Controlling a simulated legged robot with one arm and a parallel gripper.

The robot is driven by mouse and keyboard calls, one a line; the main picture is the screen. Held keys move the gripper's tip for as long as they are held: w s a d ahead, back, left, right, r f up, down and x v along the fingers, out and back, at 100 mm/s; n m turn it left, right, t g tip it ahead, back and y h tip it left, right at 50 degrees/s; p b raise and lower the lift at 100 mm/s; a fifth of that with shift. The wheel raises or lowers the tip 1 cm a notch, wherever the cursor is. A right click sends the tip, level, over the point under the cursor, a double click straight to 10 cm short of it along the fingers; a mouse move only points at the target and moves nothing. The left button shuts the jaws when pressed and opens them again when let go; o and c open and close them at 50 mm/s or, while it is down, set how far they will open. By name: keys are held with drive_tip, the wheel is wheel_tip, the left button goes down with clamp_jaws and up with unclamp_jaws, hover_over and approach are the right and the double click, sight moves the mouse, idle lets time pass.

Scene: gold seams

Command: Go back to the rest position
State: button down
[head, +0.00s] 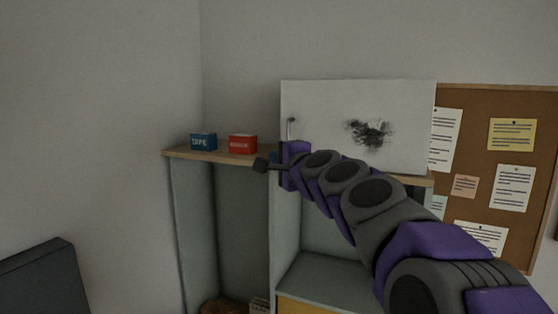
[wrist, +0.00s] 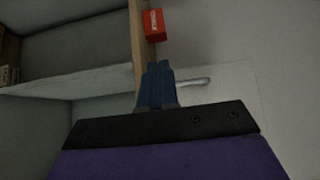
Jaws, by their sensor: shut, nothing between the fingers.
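My gripper (head: 262,165) is at the end of my purple and grey arm, which reaches up and left across the head view. It is in front of the cabinet's wooden top edge, beside a white panel (head: 330,110) with a handle (head: 291,128) and a dark smudge. In the wrist view my gripper (wrist: 158,75) shows as two blue fingers pressed together and empty. The handle (wrist: 195,83) shows just right of the fingers there. Whether the fingers touch anything behind them cannot be told.
A blue box marked TAPE (head: 203,142) and a red box (head: 242,144) stand on the wooden top (head: 185,153). The red box also shows in the wrist view (wrist: 154,24). A cork board (head: 470,157) with papers hangs at right. A dark object (head: 45,280) is at lower left.

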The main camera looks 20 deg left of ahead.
drive_tip(key=s, duration=0.6)
drive_tip(key=s+d+f+n+g+h+b, duration=0.2)
drive_tip(key=s+d+f+n+g+b, duration=0.25)
drive_tip(key=f, duration=0.85)
drive_tip(key=s+d+f+n+g+h+b, duration=0.15)
drive_tip(key=s+d+f+b, duration=0.4)
drive_tip(key=f, duration=0.75)
drive_tip(key=s+d+f+n+g+h+b, duration=0.2)
drive_tip(key=s+d+f, duration=0.4)
drive_tip(key=f, duration=0.7)
drive_tip(key=s+d+f+n+g+h+b, duration=0.1)
drive_tip(key=s+d+f+g+h+b, duration=0.2)
drive_tip(key=s+d+f, duration=0.5)
drive_tip(key=s+d+f+n+g+h+b, duration=0.1)
drive_tip(key=s+d+f+g+h+b, duration=0.2)
drive_tip(key=s+d+f, duration=0.5)
drive_tip(key=s+f+g+b, duration=0.1)
drive_tip(key=s+f+b, duration=0.1)
drive_tip(key=s+f, duration=0.3)
drive_tip(key=shift+s+d+f+g, duration=0.25)
drive_tip(key=shift+s+d+g, duration=0.05)
drive_tip(key=shift+s, duration=1.7)
